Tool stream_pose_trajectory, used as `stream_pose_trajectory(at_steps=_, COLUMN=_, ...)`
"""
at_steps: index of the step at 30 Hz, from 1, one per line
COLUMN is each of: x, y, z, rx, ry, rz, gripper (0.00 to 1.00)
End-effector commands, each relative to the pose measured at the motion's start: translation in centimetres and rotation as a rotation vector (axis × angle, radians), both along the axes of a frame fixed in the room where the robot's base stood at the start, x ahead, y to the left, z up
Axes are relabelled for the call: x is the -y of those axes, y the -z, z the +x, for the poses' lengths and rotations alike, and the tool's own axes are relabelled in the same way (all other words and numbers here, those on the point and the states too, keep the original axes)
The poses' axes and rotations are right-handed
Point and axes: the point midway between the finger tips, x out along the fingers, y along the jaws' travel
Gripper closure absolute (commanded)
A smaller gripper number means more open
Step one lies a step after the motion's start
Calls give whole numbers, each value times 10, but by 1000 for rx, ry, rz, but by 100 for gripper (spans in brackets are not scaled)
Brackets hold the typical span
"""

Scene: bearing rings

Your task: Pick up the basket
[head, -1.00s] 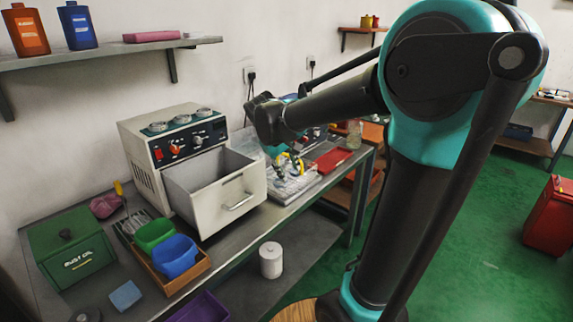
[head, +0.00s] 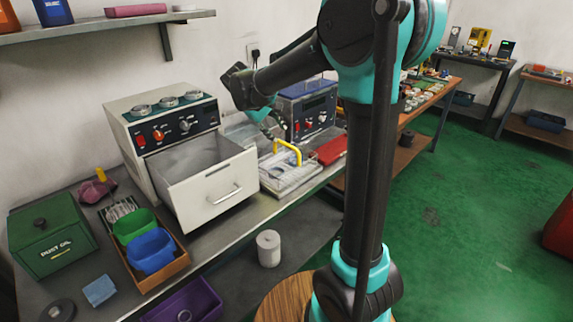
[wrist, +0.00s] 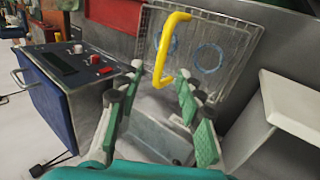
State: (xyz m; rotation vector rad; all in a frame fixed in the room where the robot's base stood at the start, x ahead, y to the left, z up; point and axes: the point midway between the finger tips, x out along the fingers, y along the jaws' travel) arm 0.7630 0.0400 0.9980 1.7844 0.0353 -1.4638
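The basket (head: 285,178) is a clear mesh tray with a tall yellow handle (head: 288,148), on the bench right of the white machine. In the wrist view the basket (wrist: 225,30) holds blue rings (wrist: 208,58), and its yellow handle (wrist: 163,60) runs close to the fingertips. My gripper (wrist: 158,88) is open, with green-padded fingers spread on both sides of the handle's near part. I cannot tell whether the handle is fully between the pads. In the head view my gripper (head: 283,128) is above the handle and partly hidden by its own wrist.
The white machine (head: 205,185) has an open grey tank left of the basket. A blue instrument box (head: 308,110) stands close behind, and a red tray (head: 332,149) lies to the right. Green and blue bins (head: 150,250) stand at the bench's left.

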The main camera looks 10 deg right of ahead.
Motion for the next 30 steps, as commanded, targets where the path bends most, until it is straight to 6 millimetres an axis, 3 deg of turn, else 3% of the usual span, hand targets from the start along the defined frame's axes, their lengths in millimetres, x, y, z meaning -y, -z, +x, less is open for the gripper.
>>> stream_pose_trajectory(at_steps=4, x=12, y=22, z=9, rx=0, ry=3, rz=0, gripper=63)
stream_pose_trajectory(at_steps=14, x=23, y=44, z=17, rx=0, ry=1, rz=0, gripper=63)
stream_pose_trajectory(at_steps=21, x=37, y=73, z=27, rx=0, ry=2, rz=0, gripper=63)
stream_pose_trajectory(at_steps=30, x=41, y=82, z=30, rx=0, ry=0, rz=0, gripper=63)
